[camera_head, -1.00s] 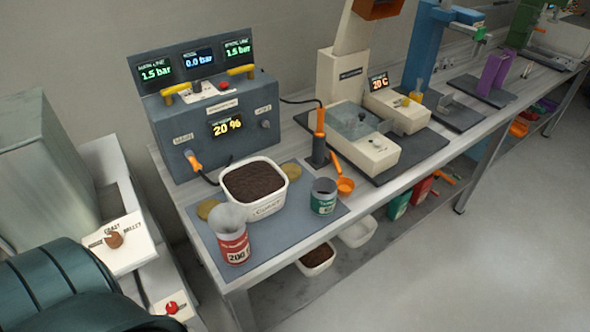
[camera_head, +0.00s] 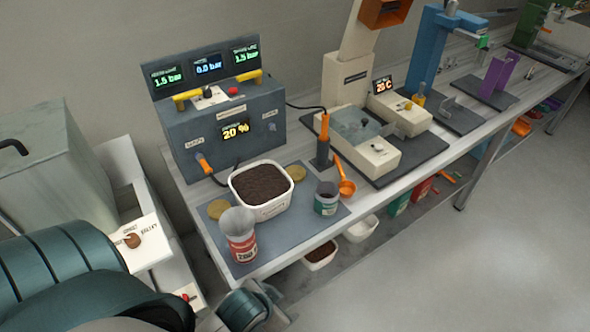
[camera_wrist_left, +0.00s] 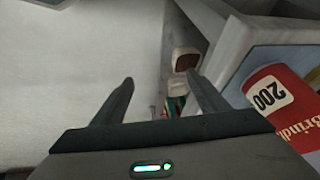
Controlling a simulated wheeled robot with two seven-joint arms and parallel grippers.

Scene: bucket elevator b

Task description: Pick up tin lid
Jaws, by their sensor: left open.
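Two flat gold discs that look like tin lids lie on the blue-grey mat (camera_head: 297,226). One lid (camera_head: 217,209) is left of the white tub of dark grounds (camera_head: 263,187), partly behind the red tin (camera_head: 241,247). The other lid (camera_head: 297,172) is right of the tub, partly hidden by it. My left gripper (camera_wrist_left: 160,80) is open and empty, its two fingers spread in the wrist view. It is low, off the table's front edge, apart from both lids. The red tin (camera_wrist_left: 284,105) shows right of it there. My right gripper is not in view.
A green tin (camera_head: 327,199) and an orange scoop (camera_head: 346,188) stand right of the tub. A grey control box (camera_head: 210,140) stands behind the mat. White bins (camera_head: 320,257) sit on the shelf below. The floor in front is clear.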

